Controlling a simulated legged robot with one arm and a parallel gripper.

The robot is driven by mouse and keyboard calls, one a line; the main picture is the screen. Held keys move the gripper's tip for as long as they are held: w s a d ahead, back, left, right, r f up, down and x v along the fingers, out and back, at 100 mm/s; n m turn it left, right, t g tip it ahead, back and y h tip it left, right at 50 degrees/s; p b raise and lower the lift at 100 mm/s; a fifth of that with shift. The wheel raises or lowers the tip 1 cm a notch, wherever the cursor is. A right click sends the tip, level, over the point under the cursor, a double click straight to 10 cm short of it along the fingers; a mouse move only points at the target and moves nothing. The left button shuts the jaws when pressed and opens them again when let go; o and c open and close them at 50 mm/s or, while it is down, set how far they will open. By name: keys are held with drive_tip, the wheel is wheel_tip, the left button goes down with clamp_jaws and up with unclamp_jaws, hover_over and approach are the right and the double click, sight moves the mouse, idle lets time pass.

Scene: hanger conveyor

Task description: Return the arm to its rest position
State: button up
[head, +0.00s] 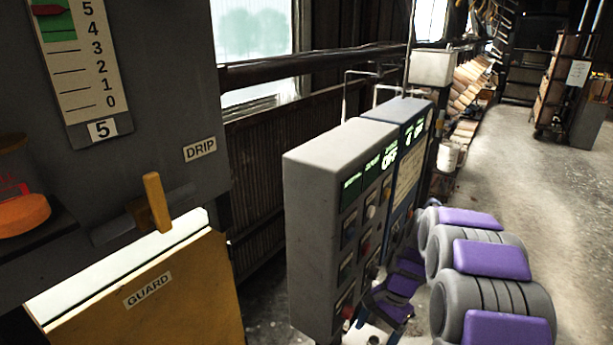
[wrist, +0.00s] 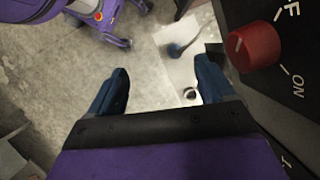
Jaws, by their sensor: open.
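My gripper (wrist: 162,76) shows in the wrist view with its two dark blue fingers spread wide. My grey and purple arm links fill the lower right of the head view.
A grey control cabinet (head: 320,190) stands mid-view beside my arm. At the left are a yellow guard panel (head: 150,295), a wooden handle (head: 157,203) and a numbered scale (head: 82,65). Shelving (head: 470,85) lines the wall. Open floor (head: 545,180) lies at the right.

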drive_tip(key=s+a+r+n+h, duration=0.25)
drive_tip(key=s+r+n, duration=0.25)
drive_tip(key=s+r, duration=0.75)
drive_tip(key=s+r+n, duration=0.1)
drive_tip(key=s+n, duration=0.3)
drive_tip(key=s, duration=1.5)
drive_tip(key=shift+s+a+n+h, duration=0.15)
drive_tip(key=shift+a+n+h, duration=0.25)
drive_tip(key=shift+h, duration=0.05)
drive_tip(key=shift+r, duration=0.1)
